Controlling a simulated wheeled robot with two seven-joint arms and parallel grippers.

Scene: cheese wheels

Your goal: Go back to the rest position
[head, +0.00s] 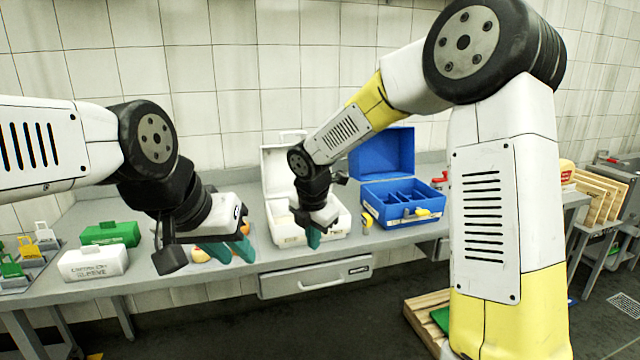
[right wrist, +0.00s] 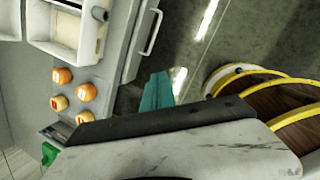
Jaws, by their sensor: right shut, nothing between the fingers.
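My left gripper (head: 230,251) hangs over the front part of the grey bench in the head view. Its two teal fingers are apart and nothing shows between them. My right gripper (head: 314,239) points down in front of the open white case (head: 278,170), its teal fingers together and empty. The closed fingers also show in the right wrist view (right wrist: 156,92). Several orange and yellow cheese wheels (right wrist: 62,75) lie on the bench in that view. In the head view some cheese wheels (head: 199,256) show beside my left gripper, which partly hides them.
An open blue case (head: 385,160) stands right of the white one. A green box (head: 110,233) and a white box (head: 92,264) sit at left. A drawer (head: 315,278) fronts the bench. Yellow-rimmed brown round objects (right wrist: 285,97) show at right in the wrist view.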

